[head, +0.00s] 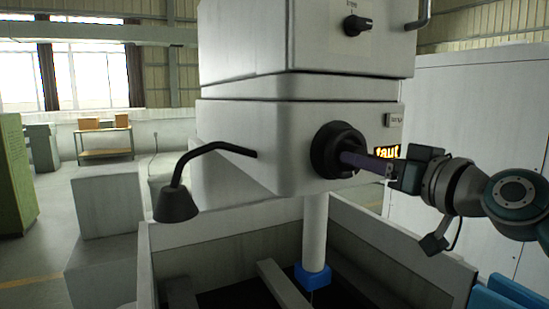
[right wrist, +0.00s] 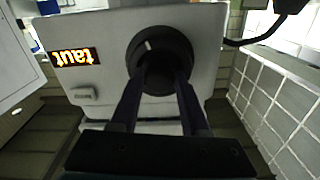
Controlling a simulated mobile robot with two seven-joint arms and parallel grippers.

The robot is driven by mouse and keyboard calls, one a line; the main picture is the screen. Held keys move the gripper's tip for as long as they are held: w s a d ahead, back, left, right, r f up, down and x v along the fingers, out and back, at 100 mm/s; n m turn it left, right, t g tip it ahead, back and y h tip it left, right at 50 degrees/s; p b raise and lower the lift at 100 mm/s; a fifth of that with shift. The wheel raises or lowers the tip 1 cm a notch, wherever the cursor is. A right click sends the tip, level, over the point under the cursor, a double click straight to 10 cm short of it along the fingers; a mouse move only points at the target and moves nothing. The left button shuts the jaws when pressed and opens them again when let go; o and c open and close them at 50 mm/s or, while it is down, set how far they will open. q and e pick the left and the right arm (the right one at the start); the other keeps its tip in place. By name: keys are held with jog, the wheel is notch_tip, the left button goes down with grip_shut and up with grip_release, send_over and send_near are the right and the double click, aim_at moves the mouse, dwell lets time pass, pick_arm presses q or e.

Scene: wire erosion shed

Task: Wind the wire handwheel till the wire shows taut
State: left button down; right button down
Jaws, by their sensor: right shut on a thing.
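The wire handwheel (head: 329,146) is a round black wheel on the front of the white machine head. It also shows in the right wrist view (right wrist: 183,52), with a pale mark on its rim. My right gripper (head: 350,160) reaches in from the right and is shut on the wheel's hub; its two dark fingers (right wrist: 161,76) converge there in the right wrist view and hide part of the hub. A small display (head: 387,151) beside the wheel is lit and reads "taut"; it appears upside down in the right wrist view (right wrist: 75,57). My left gripper is not in view.
A black lamp (head: 176,203) on a bent arm hangs left of the wheel. Below the head, a white column (head: 315,232) with a blue end (head: 313,275) goes down into an open grey tank (head: 210,250). A white cabinet (head: 470,120) stands behind at the right.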

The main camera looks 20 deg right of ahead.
jog(key=shift+m, duration=2.8)
jog(key=shift+c, duration=1.9)
grip_release()
